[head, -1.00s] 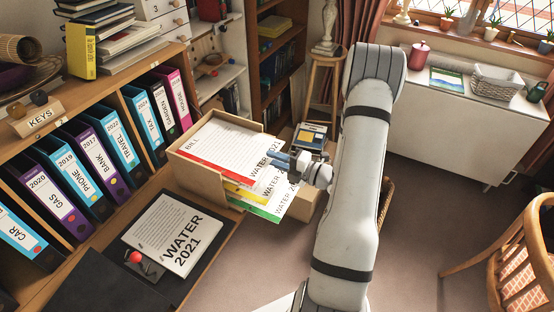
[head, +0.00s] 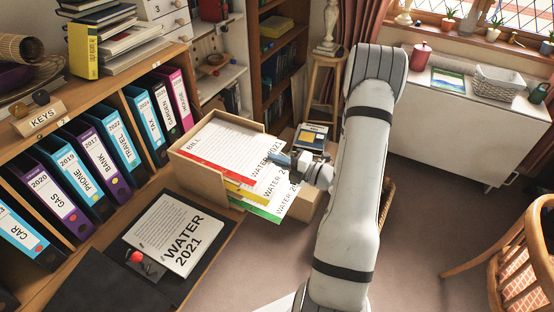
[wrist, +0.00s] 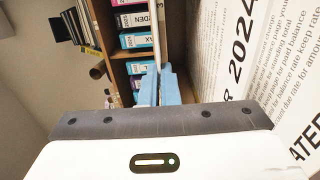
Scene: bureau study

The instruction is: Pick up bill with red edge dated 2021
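The bill with the red edge (head: 222,146) is the top sheet in the open wooden tray (head: 216,187). In the head view its large print seems to read WATER 2021, partly covered by my gripper (head: 281,160). In the wrist view my blue fingers (wrist: 159,90) are close together around a thin pale sheet edge (wrist: 155,35), seen edge-on, which appears to be this bill. Sheets with a yellow edge (head: 246,191) and a green edge (head: 262,211) lie below it. A sheet printed 2024 (wrist: 283,80) faces the wrist camera at right.
Labelled binders (head: 98,160) fill the shelf at left. A wooden chair (head: 515,255) stands at right; floor between is clear.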

